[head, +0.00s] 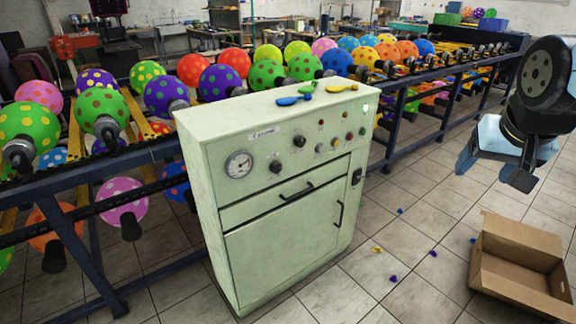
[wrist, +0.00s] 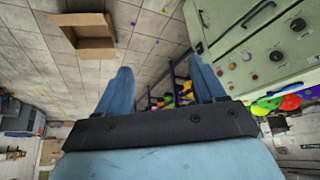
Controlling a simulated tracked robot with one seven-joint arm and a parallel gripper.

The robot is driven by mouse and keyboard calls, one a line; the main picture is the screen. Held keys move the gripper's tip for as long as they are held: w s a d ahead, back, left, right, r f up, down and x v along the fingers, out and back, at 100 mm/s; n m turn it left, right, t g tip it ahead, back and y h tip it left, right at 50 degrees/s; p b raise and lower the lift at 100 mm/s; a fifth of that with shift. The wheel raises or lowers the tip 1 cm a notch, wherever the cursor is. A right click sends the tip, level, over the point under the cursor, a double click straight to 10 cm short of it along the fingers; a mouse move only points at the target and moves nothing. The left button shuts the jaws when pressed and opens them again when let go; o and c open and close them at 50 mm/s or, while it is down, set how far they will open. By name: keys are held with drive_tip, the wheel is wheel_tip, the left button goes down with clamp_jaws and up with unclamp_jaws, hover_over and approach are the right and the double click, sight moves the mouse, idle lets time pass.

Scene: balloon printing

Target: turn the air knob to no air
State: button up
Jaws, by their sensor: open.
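A pale green control cabinet (head: 290,225) stands in the middle of the head view. Its upper panel has a round pressure gauge (head: 239,164), a lower black knob (head: 275,167) and an upper black knob (head: 299,141). I cannot read which one is the air knob. In the wrist view the cabinet (wrist: 245,45) is at the upper right, with a black knob (wrist: 298,24) and another black knob (wrist: 275,57). My gripper (head: 494,170) is open and empty, right of the cabinet and apart from it. Its two blue fingers show spread in the wrist view (wrist: 161,82).
An open cardboard box (head: 520,265) lies on the tiled floor at the right. Racks (head: 150,150) with spotted balloons run behind the cabinet. Limp balloons (head: 290,100) lie on the cabinet top. The floor between cabinet and box is mostly clear, with small scraps.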

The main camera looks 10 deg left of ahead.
drive_tip(key=w+a+f+m, duration=0.2)
drive_tip(key=w+a+f, duration=0.3)
drive_tip(key=w+f, duration=0.6)
drive_tip(key=m+t+y, duration=0.5)
drive_tip(key=m+y, duration=1)
drive_tip(key=m, duration=0.6)
approach(278, 169)
drive_tip(key=x, duration=0.8)
drive_tip(key=shift+w+a, duration=0.3)
drive_tip(key=shift+c, duration=0.3)
drive_tip(key=c, duration=1)
drive_tip(key=shift+n, duration=0.3)
